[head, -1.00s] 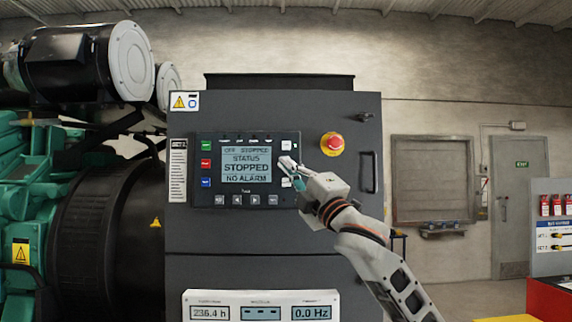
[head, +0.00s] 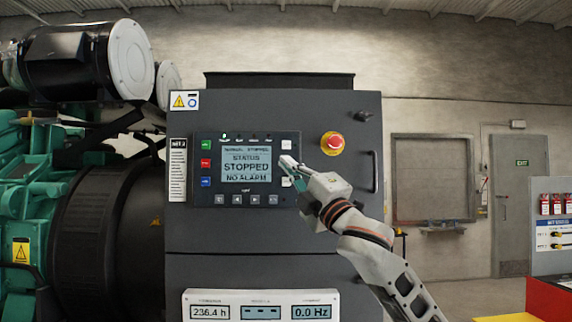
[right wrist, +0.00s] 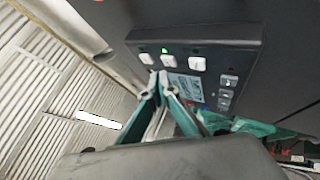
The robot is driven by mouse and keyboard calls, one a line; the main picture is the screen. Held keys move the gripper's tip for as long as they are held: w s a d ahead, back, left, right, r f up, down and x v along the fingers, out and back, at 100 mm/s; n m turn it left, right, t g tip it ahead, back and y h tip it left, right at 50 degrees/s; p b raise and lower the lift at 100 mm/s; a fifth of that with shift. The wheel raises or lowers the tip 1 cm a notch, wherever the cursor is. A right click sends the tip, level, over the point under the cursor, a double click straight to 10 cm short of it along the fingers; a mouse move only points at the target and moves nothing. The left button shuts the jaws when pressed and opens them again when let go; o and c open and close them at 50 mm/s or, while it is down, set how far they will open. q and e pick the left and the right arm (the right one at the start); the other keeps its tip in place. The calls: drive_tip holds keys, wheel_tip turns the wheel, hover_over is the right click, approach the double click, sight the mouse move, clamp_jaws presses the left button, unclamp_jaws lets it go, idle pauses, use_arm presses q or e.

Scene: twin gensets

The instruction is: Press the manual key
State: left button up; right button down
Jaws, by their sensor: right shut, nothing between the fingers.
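The control panel (head: 247,190) is on the dark cabinet front. Its screen (head: 246,165) reads "MANUAL STOPPED", "STATUS STOPPED", "NO ALARM". White keys line the screen's right side, with the top one (head: 286,145) clear of my fingers. My right gripper (head: 288,163) is shut and empty, its tips at the middle white key, which they hide in the head view. In the right wrist view the tips (right wrist: 159,76) are close to the white keys (right wrist: 170,61); contact cannot be told. Key labels are too small to read. My left gripper is not in view.
A red emergency stop button (head: 333,142) is right of the panel, above my wrist. A door handle (head: 373,172) stands out at the cabinet's right edge. A white meter box (head: 260,296) is below. Green, red and blue keys line the screen's left side.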

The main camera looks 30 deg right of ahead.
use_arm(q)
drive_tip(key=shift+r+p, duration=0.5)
use_arm(e)
drive_tip(key=s+a, duration=0.3)
drive_tip(key=s, duration=0.2)
drive_tip(key=shift+a, duration=0.1)
idle(0.4)
